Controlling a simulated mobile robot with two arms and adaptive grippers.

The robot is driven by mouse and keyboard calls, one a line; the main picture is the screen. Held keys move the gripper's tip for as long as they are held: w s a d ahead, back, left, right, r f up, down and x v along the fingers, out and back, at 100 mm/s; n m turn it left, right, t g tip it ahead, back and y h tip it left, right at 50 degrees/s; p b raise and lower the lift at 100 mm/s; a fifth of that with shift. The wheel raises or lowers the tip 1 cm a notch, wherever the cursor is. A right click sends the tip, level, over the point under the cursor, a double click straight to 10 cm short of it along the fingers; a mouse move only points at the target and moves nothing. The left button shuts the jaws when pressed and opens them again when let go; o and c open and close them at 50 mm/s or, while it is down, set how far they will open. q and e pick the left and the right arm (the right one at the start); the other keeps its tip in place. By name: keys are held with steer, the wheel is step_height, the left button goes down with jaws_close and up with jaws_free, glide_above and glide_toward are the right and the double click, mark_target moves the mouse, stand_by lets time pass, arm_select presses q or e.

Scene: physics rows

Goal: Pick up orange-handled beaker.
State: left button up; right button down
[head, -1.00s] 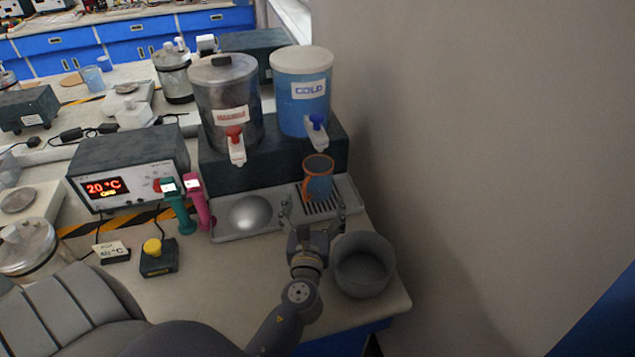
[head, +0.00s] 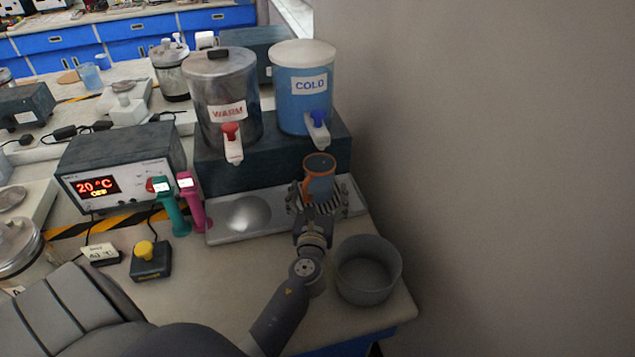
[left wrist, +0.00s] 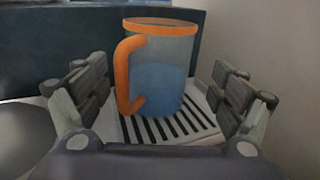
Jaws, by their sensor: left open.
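The orange-handled beaker (head: 320,178) stands upright on the slotted drip tray below the cold dispenser's tap. In the left wrist view the beaker (left wrist: 165,68) is bluish and see-through, with an orange rim and its orange handle on the left; it seems to hold blue liquid. My left gripper (head: 316,196) is open, its fingers on either side of the beaker's front. In the left wrist view the left gripper (left wrist: 160,100) has gaps between both fingers and the beaker. My right gripper is not in view.
The blue COLD dispenser (head: 303,95) and the metal WARM dispenser (head: 222,105) stand on a dark block behind the drip tray (head: 222,234). A grey bowl (head: 367,285) sits right of my left arm. A wall closes off the right side. Teal and pink handled things (head: 195,205) stand left.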

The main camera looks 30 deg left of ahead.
mark_target(318, 185)
arm_select(q)
steer(key=x, duration=0.5)
steer(key=shift+s+a+r+p, duration=0.1)
steer(key=shift+r+p, duration=0.15)
steer(key=shift+p, duration=0.1)
steer(key=shift+r, duration=0.1)
steer(key=c, duration=1.4)
